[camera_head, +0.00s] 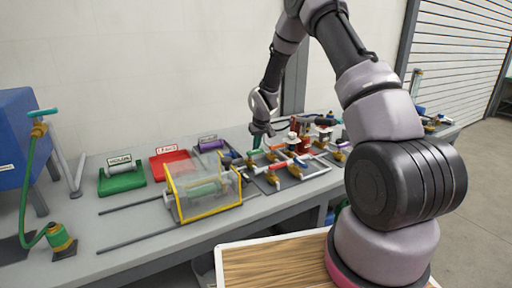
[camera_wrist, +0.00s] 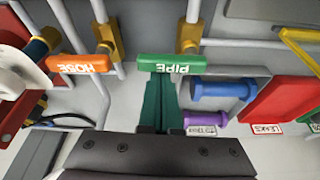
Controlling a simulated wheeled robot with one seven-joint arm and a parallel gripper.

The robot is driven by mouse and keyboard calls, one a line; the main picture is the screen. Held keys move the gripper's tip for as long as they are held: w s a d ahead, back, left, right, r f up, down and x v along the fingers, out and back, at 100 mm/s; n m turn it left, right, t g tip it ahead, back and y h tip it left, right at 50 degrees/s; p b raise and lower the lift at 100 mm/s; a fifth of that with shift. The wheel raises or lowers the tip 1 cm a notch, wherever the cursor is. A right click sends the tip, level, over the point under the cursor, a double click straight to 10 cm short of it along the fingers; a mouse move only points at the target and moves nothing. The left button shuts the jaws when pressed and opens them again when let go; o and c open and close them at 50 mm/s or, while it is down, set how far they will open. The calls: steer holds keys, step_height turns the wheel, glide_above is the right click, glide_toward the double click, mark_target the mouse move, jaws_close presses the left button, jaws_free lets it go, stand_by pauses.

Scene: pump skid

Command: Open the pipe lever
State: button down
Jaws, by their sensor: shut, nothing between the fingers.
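The pipe lever is a green handle (camera_wrist: 170,63) marked PIPE, upside down, in the upper middle of the wrist view. It lies across the picture on a yellow-brass valve (camera_wrist: 188,36) on a light pipe. My gripper (camera_wrist: 160,80) has dark green fingers, closed together, pointing at the lever. The tips appear right at the lever's lower edge; I cannot tell whether they touch it. In the head view my gripper (camera_head: 262,132) hangs over the pipework at the back of the bench. The lever is too small there to pick out surely.
An orange lever (camera_wrist: 82,64) marked HOSE lies just left of the pipe lever. A blue spool-like cylinder (camera_wrist: 222,89) and a red tray (camera_wrist: 288,103) are to the right. A yellow-framed clear guard (camera_head: 205,190) stands on the grey bench (camera_head: 130,218), left of the pipework.

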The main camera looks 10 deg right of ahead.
mark_target(258, 150)
steer(key=shift+s+m, duration=0.1)
steer(key=shift+m, duration=0.2)
steer(key=m, duration=0.1)
steer(key=s+m+h, duration=0.1)
steer(key=m, duration=0.1)
steer(key=shift+s+d+m, duration=0.1)
steer(key=shift+d+m, duration=0.1)
steer(key=shift+m, duration=0.1)
steer(key=m, duration=0.1)
steer(key=s+m+h, duration=0.1)
steer(key=m, duration=0.1)
steer(key=shift+s+d+m+h, duration=0.1)
steer(key=shift+m+h, duration=0.2)
steer(key=m, duration=0.2)
steer(key=s+m+g, duration=0.1)
steer(key=shift+s+m+h, duration=0.1)
steer(key=shift+m+h, duration=0.3)
steer(key=m, duration=0.2)
steer(key=s+m, duration=0.1)
steer(key=shift+a+g+h, duration=0.25)
steer(key=shift+g+h, duration=0.05)
steer(key=shift+g, duration=0.1)
steer(key=shift+w, duration=0.1)
steer(key=shift+w+a, duration=0.1)
